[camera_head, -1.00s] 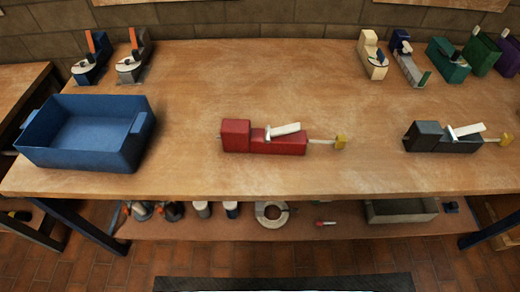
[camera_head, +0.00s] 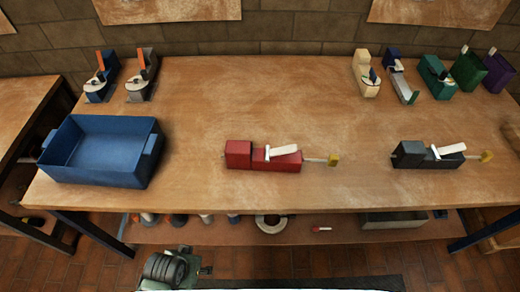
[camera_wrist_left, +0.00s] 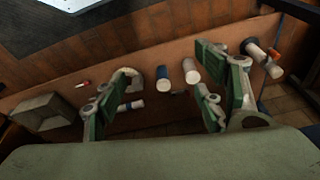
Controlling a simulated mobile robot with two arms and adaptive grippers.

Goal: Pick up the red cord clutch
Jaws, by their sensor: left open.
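The red cord clutch (camera_head: 240,156) lies on the workbench (camera_head: 225,110) near its front middle in the head view. It has a blocky red body, a pale lever on top, and a thin pale rod ending in a yellow tip at its right. My left gripper (camera_wrist_left: 155,95) is open and empty in the left wrist view, with green-padded fingers spread apart. That view looks at the lower shelf, and the clutch does not show there. Part of my left arm shows at the bottom left of the head view, in front of the bench and well short of the clutch. My right gripper is not in view.
A blue bin (camera_head: 100,152) stands left of the clutch, and a similar dark grey clutch (camera_head: 410,155) lies to its right. Several other clutch-like devices stand along the back. The bench around the red clutch is clear. A lower shelf (camera_head: 345,230) holds loose parts.

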